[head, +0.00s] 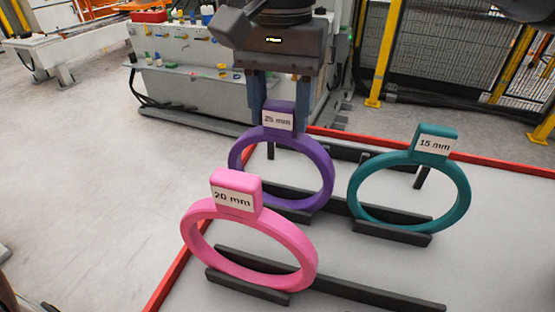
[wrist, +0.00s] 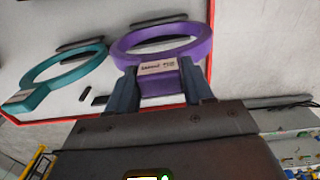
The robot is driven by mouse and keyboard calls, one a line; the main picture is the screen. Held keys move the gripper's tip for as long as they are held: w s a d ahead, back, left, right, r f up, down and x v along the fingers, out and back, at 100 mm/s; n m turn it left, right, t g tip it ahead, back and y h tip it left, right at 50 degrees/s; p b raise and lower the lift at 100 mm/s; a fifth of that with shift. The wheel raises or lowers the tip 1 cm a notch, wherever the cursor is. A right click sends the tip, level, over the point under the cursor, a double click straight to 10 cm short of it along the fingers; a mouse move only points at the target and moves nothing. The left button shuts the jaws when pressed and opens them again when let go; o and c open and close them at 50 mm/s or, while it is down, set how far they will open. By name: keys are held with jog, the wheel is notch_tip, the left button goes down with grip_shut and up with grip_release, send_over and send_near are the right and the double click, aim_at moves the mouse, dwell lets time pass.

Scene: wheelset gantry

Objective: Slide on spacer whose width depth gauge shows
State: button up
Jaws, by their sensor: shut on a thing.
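The purple spacer ring (head: 326,172) has a tab labelled "25 mm" and stands upright in the dark rack. My gripper (head: 278,108) is shut on its tab from above, with one finger on each side. The purple spacer also shows in the wrist view (wrist: 200,45), its tab between my fingers (wrist: 157,88). The pink spacer (head: 250,250), labelled "20 mm", stands nearest in the head view. The teal spacer (head: 462,196), labelled "15 mm", stands at the right; it also shows in the wrist view (wrist: 62,75). No depth gauge can be made out in these views.
Dark rack bars (head: 375,292) hold the rings on a pale table with a red rim (head: 168,283). A grey machine bench (head: 190,92) with small coloured items stands behind. Yellow posts and mesh fencing (head: 440,60) are at the back right.

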jog(key=shift+r+p, duration=4.25)
